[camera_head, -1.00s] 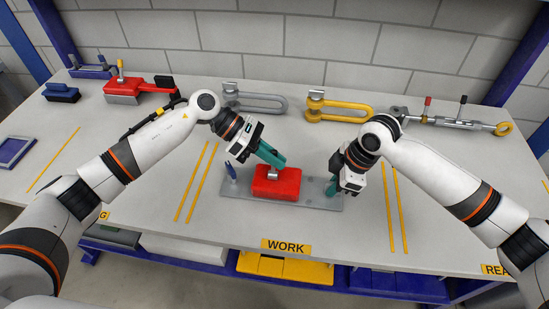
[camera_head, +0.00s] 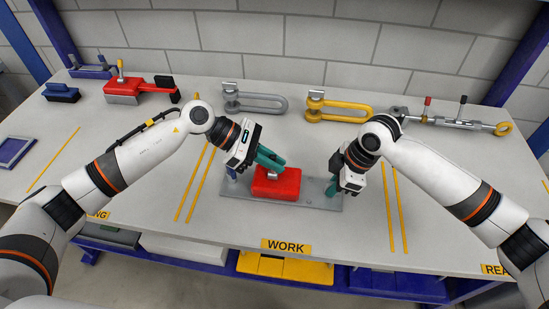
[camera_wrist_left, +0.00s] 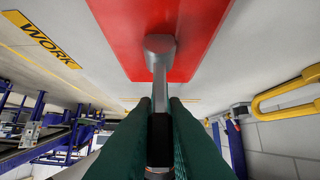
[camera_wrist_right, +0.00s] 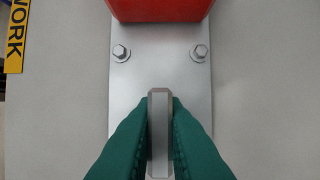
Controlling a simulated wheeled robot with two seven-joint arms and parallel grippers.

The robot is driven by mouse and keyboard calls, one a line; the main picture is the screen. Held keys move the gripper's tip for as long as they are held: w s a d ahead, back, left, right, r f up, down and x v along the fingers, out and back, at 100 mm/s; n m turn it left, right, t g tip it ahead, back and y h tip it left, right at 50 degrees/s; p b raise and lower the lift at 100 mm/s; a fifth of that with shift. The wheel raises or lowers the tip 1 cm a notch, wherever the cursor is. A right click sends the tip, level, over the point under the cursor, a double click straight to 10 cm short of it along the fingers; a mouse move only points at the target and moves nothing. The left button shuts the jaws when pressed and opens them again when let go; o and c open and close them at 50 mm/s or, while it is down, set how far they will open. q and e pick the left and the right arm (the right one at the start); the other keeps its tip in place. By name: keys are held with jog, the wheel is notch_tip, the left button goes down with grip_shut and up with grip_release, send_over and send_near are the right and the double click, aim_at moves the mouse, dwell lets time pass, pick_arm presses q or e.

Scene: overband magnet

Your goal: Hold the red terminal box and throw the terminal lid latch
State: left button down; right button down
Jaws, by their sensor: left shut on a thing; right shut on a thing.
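The red terminal box (camera_head: 284,184) sits on a grey base plate (camera_head: 318,203) in the middle of the table. My left gripper (camera_head: 277,163) is at the top of the box, shut on the grey latch lever. In the left wrist view the lever (camera_wrist_left: 160,75) runs from a rounded head against the red box back between the teal fingers (camera_wrist_left: 160,120). My right gripper (camera_head: 331,188) is at the plate's right end. In the right wrist view its fingers (camera_wrist_right: 160,125) are shut on an upright grey tab (camera_wrist_right: 159,110) beside the box, between two bolts and the camera.
A blue post (camera_head: 231,172) stands at the plate's left end. The table in front of the plate is clear.

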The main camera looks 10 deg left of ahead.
pick_arm(q)
jog(key=shift+s+m+t, duration=0.4)
jog(key=shift+t, duration=0.3)
jog(key=shift+a+f, duration=0.1)
jog(key=shift+s+m+t, duration=0.4)
jog(key=shift+m+t, duration=0.1)
jog(key=shift+t, duration=0.1)
jog(key=shift+s+f+m+t, duration=0.2)
jog(key=shift+s+m+t, duration=0.1)
jog(key=shift+m+t, duration=0.1)
jog(key=c, duration=1.4)
grip_release()
